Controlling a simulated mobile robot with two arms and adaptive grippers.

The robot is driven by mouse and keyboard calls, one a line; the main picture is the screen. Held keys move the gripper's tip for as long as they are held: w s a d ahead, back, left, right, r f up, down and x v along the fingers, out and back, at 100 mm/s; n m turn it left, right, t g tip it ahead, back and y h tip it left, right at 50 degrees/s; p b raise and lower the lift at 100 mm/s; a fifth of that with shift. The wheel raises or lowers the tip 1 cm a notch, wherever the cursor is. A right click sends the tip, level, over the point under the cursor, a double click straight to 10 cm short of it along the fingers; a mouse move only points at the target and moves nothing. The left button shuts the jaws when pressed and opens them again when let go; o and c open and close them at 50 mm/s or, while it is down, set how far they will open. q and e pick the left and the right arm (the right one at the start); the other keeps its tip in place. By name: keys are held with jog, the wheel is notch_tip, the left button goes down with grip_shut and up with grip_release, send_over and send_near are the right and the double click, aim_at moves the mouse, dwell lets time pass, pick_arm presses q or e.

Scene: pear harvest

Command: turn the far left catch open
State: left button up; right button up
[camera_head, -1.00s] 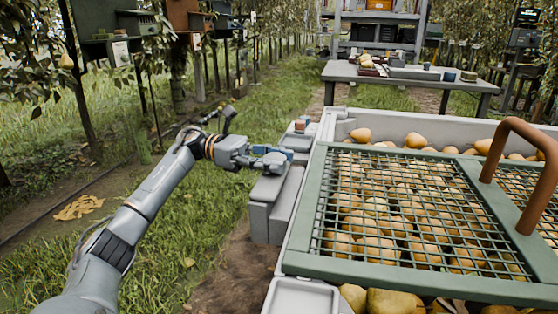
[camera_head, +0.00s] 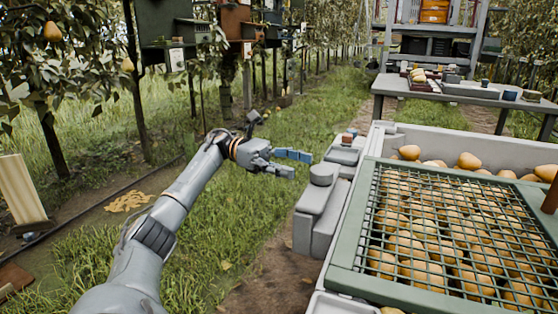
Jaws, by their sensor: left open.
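My left gripper (camera_head: 301,164) is open and empty, its blue-grey fingers pointing right. In the picture it lies just left of the grey ledge (camera_head: 314,205) on the crate's left side, with a gap between. A round grey knob (camera_head: 322,174) sits on this ledge, close to the fingertips. I cannot tell for certain whether the knob is the far left catch, or which way it is turned. The green-framed mesh lid (camera_head: 362,213) lies over the pears in the pale grey crate (camera_head: 455,140). My right gripper is out of view.
A grey tray (camera_head: 342,156) and a small reddish block (camera_head: 347,138) are behind the knob. A brown handle (camera_head: 551,196) rises from the lid at the right edge. A grey table (camera_head: 465,94) stands behind the crate. Grass left of the crate is open.

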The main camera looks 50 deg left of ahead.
pick_arm(q)
jog(key=shift+v, duration=2.5)
